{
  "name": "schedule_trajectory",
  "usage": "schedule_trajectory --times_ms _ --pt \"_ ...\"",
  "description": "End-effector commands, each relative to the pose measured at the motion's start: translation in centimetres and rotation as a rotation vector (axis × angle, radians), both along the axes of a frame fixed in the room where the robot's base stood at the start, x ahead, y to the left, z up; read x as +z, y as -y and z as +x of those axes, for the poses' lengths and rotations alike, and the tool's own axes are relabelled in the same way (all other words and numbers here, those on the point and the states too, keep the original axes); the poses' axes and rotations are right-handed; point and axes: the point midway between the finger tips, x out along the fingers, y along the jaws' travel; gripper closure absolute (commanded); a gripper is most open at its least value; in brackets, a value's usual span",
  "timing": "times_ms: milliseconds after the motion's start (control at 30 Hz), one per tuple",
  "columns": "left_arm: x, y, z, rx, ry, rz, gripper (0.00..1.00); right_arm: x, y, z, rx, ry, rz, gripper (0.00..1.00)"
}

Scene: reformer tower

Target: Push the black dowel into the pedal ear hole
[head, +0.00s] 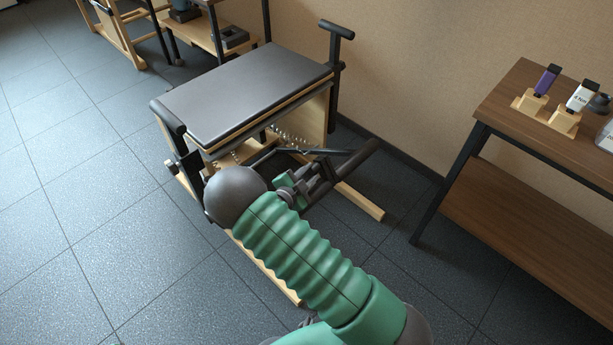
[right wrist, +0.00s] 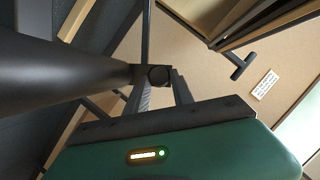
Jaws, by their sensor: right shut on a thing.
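My right arm reaches into the chair's pedal area in the head view, with the right gripper (head: 312,178) low beside the black pedal bar (head: 352,162). In the right wrist view the gripper's two fingers (right wrist: 160,88) are closed on a small black piece with a round end (right wrist: 158,75), which looks like the dowel. A thick black cylinder (right wrist: 65,75), likely the pedal bar, runs in from the left close to the fingers. The ear hole is hidden, so I cannot tell how the dowel sits to it. My left gripper is not in view.
The chair with a black padded seat (head: 240,90) and wooden base rails (head: 360,202) stands in front of the arm. The tiled floor (head: 60,220) at the left is clear.

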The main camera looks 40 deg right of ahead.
Motion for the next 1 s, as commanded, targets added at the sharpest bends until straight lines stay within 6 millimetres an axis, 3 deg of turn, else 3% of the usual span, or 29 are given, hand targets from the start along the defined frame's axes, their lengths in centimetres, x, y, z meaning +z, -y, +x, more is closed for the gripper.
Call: schedule_trajectory --times_ms 33,67,233,633,767,1000 --pt "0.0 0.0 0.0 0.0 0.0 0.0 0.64 0.0 0.2 0.0 0.0 0.0 0.0 1.0" --pt "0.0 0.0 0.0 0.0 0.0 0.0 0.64 0.0 0.1 0.0 0.001 0.0 0.001 0.69" --pt "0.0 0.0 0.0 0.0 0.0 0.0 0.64 0.0 0.1 0.0 0.001 0.0 0.001 0.46" --pt "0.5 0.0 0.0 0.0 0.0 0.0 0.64 0.4 -0.7 -0.2 0.003 0.0 0.003 0.46" --pt "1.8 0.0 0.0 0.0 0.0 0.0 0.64 1.4 -3.2 -1.0 0.004 -0.002 0.004 0.46" --pt "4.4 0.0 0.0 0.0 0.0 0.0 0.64 3.5 -9.7 -3.2 0.006 -0.001 0.003 0.46"
